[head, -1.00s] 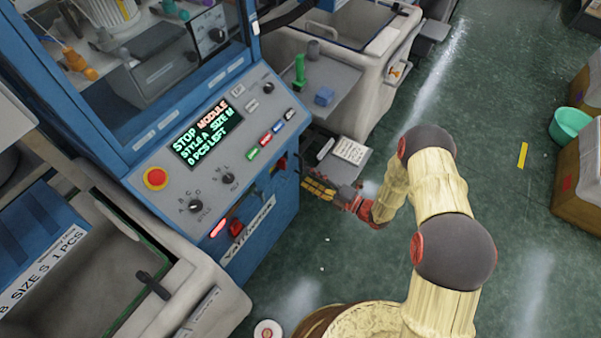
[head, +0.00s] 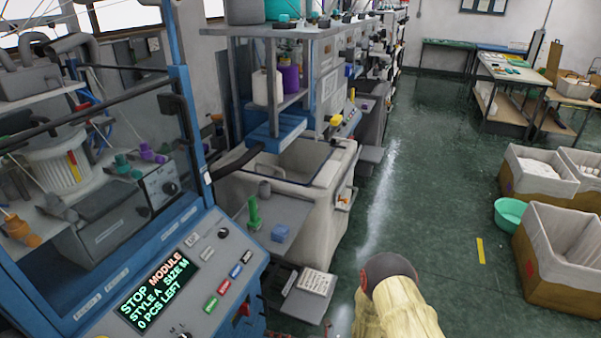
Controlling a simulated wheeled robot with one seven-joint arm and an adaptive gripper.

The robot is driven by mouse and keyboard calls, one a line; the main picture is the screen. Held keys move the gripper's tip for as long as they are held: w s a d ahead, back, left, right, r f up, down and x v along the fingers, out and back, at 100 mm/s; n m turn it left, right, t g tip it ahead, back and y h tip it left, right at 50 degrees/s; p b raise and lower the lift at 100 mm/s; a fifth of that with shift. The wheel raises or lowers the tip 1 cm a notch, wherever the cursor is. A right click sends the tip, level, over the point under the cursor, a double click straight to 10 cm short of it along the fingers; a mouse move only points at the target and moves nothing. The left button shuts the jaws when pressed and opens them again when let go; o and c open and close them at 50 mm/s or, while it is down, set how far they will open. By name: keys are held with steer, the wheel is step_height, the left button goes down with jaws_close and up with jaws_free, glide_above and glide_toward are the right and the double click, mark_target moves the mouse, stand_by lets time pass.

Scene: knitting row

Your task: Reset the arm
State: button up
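My arm (head: 398,305) shows only as a dark rounded joint and a cream-coloured sleeve at the bottom edge of the head view, right of the machine. My gripper is out of the frame below. The knitting machine's blue front with its control panel (head: 205,270) stands at the lower left. Its display (head: 160,292) reads STOP MODULE, STYLE A, SIZE M, 0 PCS LEFT. The lower part of the panel is cut off.
A grey shelf (head: 285,215) with a green spool (head: 254,213) and a blue block (head: 280,233) stands beside the machine. Lined crates (head: 565,255) and a teal basin (head: 510,211) stand at the right. The green floor aisle (head: 430,170) is open between them.

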steer(key=s+r+n+g+h, duration=0.1)
steer(key=s+n+g, duration=0.5)
steer(key=s+n, duration=0.35)
steer(key=s+d+r+n+g+h, duration=0.55)
steer(key=s+r+n, duration=0.3)
steer(key=n, duration=0.35)
steer(key=s+d+r+n+t+h, duration=0.2)
steer(key=d+r+n+t+h, duration=0.5)
steer(key=d+r+n, duration=0.8)
steer(key=s+d+r+t+h, duration=0.1)
steer(key=d+r+t, duration=0.1)
steer(key=r, duration=0.7)
steer(key=s+d+r+t+h, duration=0.1)
steer(key=d+r+t+h, duration=0.1)
steer(key=d+r, duration=0.3)
step_height(320, 180, up, 4)
steer(key=shift+s+f+m+t, duration=0.1)
steer(key=shift+s+m+t, duration=0.25)
steer(key=shift+t, duration=0.5)
steer(key=shift+w, duration=0.1)
steer(key=shift+c, duration=0.7)
